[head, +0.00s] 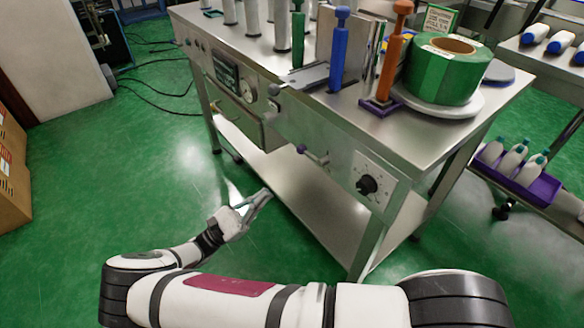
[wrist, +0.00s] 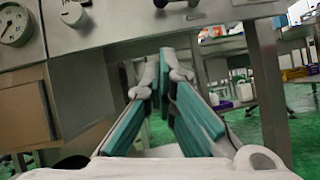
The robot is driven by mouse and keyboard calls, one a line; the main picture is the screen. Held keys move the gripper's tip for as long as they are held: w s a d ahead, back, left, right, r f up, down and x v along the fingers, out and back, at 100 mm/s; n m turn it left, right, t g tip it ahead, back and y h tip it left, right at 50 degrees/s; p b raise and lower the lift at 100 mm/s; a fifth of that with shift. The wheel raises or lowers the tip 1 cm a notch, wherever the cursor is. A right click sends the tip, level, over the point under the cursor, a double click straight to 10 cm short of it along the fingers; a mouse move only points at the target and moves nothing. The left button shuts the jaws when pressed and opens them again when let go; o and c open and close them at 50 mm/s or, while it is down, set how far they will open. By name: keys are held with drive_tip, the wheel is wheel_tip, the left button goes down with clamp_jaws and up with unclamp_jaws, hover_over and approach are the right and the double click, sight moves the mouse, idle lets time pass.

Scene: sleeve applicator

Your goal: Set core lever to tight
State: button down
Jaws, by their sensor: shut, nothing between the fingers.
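A steel workstation (head: 335,140) carries several controls, and no readable label shows which one is the core lever. A small lever with purple ends (head: 313,153) sticks out of its front panel. Upright handles in green (head: 298,40), blue (head: 339,50) and orange (head: 392,55) stand along the top edge. My gripper (head: 266,194) is shut and empty, low in front of the workstation, below and left of the purple lever and apart from it. In the wrist view its teal-padded fingers (wrist: 164,58) point at the underside of the panel, below a dark fitting cut by the top edge.
A black dial knob (head: 368,185) sits on the right of the front panel, and a gauge (head: 247,91) on the left. A green tape roll (head: 444,72) rests on top. A lower shelf (head: 310,190) spans the legs.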

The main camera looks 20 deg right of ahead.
sight(310, 155)
drive_tip(key=shift+a+f+t, duration=0.2)
drive_tip(key=shift+f+t, duration=0.2)
drive_tip(key=shift+f, duration=0.05)
drive_tip(key=s+a+r+b+x, duration=0.1)
drive_tip(key=r+x, duration=0.1)
drive_tip(key=x, duration=1.1)
drive_tip(key=shift+a+r, duration=0.25)
